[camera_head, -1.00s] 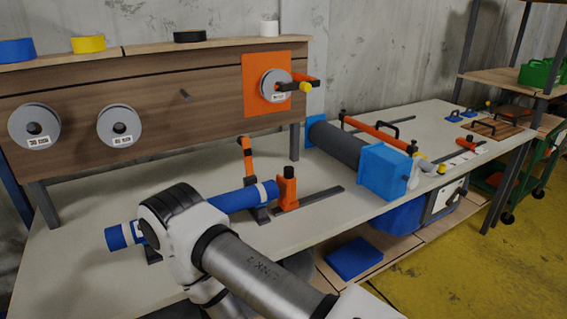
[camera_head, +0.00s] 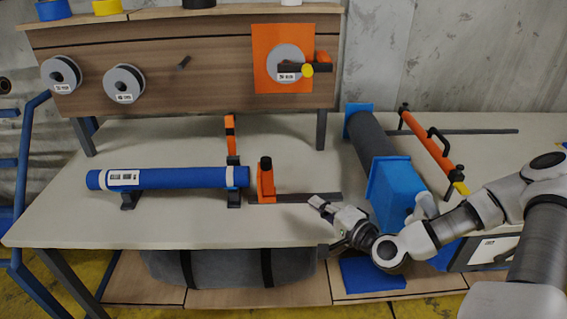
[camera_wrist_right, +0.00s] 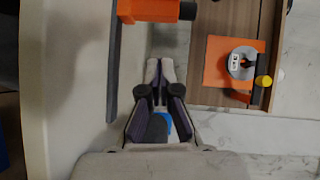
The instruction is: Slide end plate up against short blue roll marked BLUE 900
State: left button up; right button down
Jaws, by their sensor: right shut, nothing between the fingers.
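A blue roll (camera_head: 190,178) lies level on dark supports on the table, with a white label near its left end too small to read. The orange end plate (camera_head: 266,181) stands upright just right of the roll's right end, with what looks like a small gap. It sits at the left end of a dark rail (camera_head: 310,198). My right gripper (camera_head: 316,202) is shut and empty, right of the end plate near the rail. In the right wrist view its fingertips (camera_wrist_right: 160,66) are close together, with the orange end plate (camera_wrist_right: 155,10) ahead and the rail (camera_wrist_right: 114,70) alongside. My left gripper is out of view.
A grey roller with blue end blocks (camera_head: 390,185) stands right of my right gripper. An orange upright (camera_head: 230,135) stands behind the roll. A wooden back panel (camera_head: 200,65) carries spools and an orange plate (camera_head: 265,45). The table front left is clear.

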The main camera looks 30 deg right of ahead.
aim_at(267, 179)
jog(key=w+a+r+b, duration=0.1)
jog(key=w+b, duration=0.2)
jog(key=w, duration=0.4)
jog(key=w+a+r+m+t+b, duration=0.1)
jog(key=w+r+b, duration=0.1)
jog(key=w, duration=0.4)
jog(key=shift+w+r+m+h+b, duration=0.3)
jog(key=shift+w+h+b, duration=0.1)
jog(key=shift+b, duration=0.1)
